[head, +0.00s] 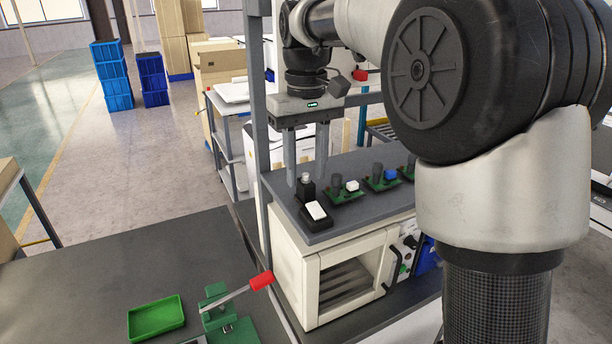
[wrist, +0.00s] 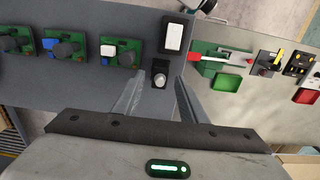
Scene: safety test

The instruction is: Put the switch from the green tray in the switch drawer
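My gripper (head: 307,180) is open above the grey cabinet top, fingers pointing down. Between its fingertips in the wrist view (wrist: 160,80) is a black block with a silver knob (wrist: 160,76); contact cannot be told. A black block with a white rocker switch (head: 316,210) lies beside it on the cabinet top, and also shows in the wrist view (wrist: 172,37). The green tray (head: 157,318) on the dark table looks empty; it also shows in the wrist view (wrist: 227,82). No part is clearly recognisable as the switch drawer.
Several green circuit boards (head: 343,191) with buttons and dark knobs line the cabinet top. The pale cabinet (head: 300,268) has an open front bay. A green fixture with a red-handled lever (head: 261,281) stands by the green tray. A grey upright post (head: 259,110) is left of my gripper.

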